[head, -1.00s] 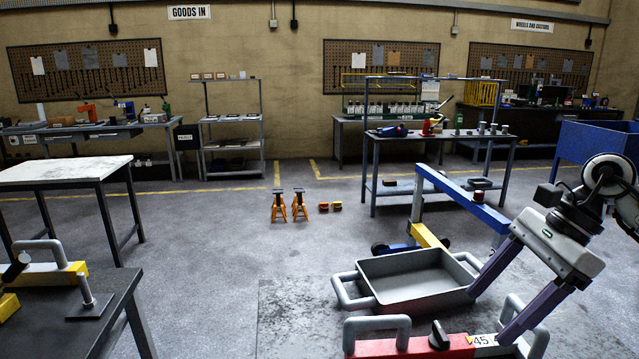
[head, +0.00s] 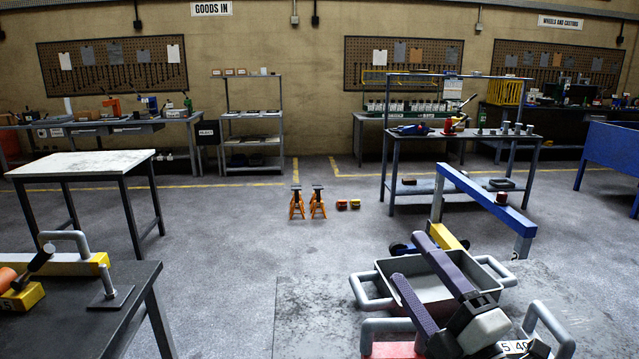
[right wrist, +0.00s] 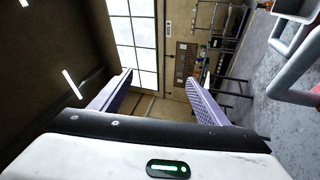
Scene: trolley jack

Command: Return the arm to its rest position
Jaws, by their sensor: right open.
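My right gripper (head: 411,258) is in the lower right of the head view. Its two purple fingers are apart, with nothing between them, and point up and to the left in the picture. It appears in front of the grey tray with handles (head: 366,294) and hides part of it. In the right wrist view the open fingers (right wrist: 158,80) show empty, with a window and the back wall behind. My left gripper is not in view.
A red block with grey handles (head: 390,350) is low at the right, partly hidden by my right arm. A blue beam (head: 485,200) rises behind the tray. A dark table (head: 90,325) stands at lower left. Orange stands (head: 307,205) stand on open floor.

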